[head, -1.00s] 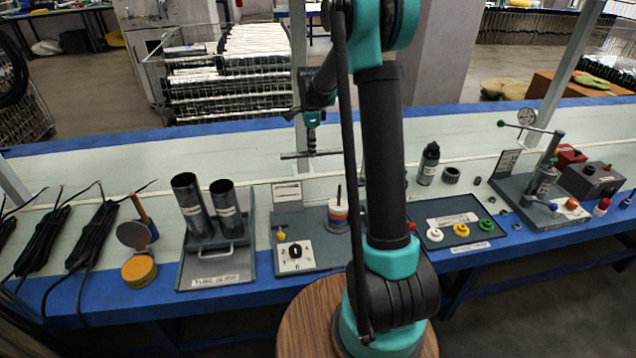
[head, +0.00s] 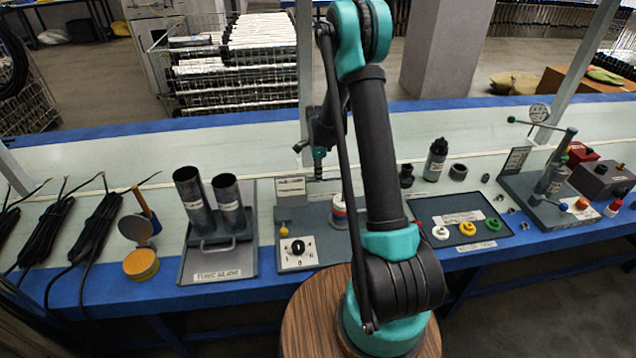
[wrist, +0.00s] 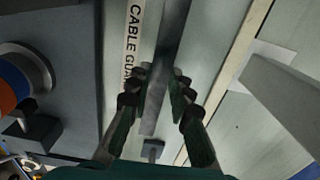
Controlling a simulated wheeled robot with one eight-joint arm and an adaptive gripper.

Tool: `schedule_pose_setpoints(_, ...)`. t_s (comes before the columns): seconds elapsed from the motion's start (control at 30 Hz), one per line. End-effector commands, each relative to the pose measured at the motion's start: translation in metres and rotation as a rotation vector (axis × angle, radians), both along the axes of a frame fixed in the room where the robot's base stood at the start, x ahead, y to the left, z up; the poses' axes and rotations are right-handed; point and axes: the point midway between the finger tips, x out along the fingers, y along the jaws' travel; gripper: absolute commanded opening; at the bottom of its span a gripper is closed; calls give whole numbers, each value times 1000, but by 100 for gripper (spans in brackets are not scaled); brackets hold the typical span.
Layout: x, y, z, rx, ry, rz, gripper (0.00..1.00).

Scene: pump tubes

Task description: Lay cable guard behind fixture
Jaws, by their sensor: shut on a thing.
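The cable guard, a long flat grey bar (wrist: 172,40), lies between the dark fingertips of my gripper (wrist: 158,98) in the wrist view. My gripper is shut on it. In the head view my gripper (head: 319,160) points down behind the fixture (head: 282,225), a grey plate with a dial and a ringed spool. There the bar is hard to make out. A strip lettered "CABLE GUA..." (wrist: 133,40) runs beside the bar in the wrist view. The fixture's spool with orange and blue rings (wrist: 18,80) shows at the left there. I cannot tell whether the bar touches the table.
Two dark tubes (head: 212,205) stand on a tray left of the fixture. A tray of coloured rings (head: 460,222) and a gauge press (head: 550,180) stand to the right. The pale bench surface (head: 110,155) behind the tubes is clear.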

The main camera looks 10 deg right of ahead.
Motion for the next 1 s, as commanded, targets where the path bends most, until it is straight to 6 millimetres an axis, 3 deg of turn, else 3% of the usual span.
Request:
schedule_pose_setpoints(0.4,0,0,-40,0,0,0,0)
schedule_pose_setpoints(0.77,0,0,-44,0,0,0,0)
schedule_pose_setpoints(0.8,0,0,-43,0,0,0,25)
schedule_pose_setpoints(0.93,0,0,-43,0,0,0,41)
schedule_pose_setpoints(1.0,0,0,-43,0,0,0,41)
